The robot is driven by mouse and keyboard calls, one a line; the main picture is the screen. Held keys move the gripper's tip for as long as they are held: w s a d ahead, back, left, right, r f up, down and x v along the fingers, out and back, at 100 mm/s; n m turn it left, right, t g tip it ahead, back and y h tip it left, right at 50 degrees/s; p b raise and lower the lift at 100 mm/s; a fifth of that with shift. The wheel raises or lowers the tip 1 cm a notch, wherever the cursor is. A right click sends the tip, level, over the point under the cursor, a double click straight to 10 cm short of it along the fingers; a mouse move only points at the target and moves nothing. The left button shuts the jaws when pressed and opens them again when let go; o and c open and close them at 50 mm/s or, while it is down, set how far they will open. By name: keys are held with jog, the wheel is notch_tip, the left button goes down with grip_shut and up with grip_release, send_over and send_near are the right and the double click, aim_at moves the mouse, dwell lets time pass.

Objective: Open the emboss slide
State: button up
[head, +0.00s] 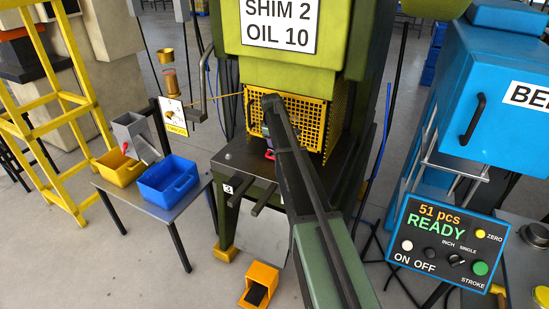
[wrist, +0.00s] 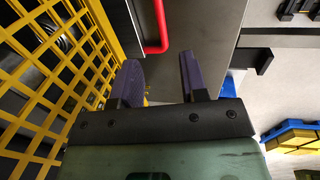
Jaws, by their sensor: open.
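The green press (head: 215,72) stands in the middle of the head view, with a yellow mesh guard (head: 315,115) around its opening. A red handle (head: 269,155) shows low at the guard, left of my arm. In the wrist view the red handle (wrist: 160,30) is a bent bar at the top, ahead of my fingertips and apart from them. My gripper (wrist: 157,72) is open, with nothing between its two dark fingers. The yellow guard (wrist: 60,85) is just left of the fingers. In the head view my arm hides much of the press opening, and I cannot make out the slide itself.
A dark bed (head: 235,160) with two protruding rods lies below the guard. A side table (head: 160,208) at left carries a yellow bin (head: 120,168) and a blue bin (head: 168,180). A control panel (head: 450,243) reading READY and a blue machine stand at right.

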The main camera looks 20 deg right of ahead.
jog(key=f+b, duration=0.3)
jog(key=w+d+f+b, duration=0.1)
jog(key=f+b, duration=0.5)
jog(key=f, duration=0.1)
jog(key=shift+w+d+f, duration=0.1)
jog(key=shift+w+d, duration=0.05)
grip_shut()
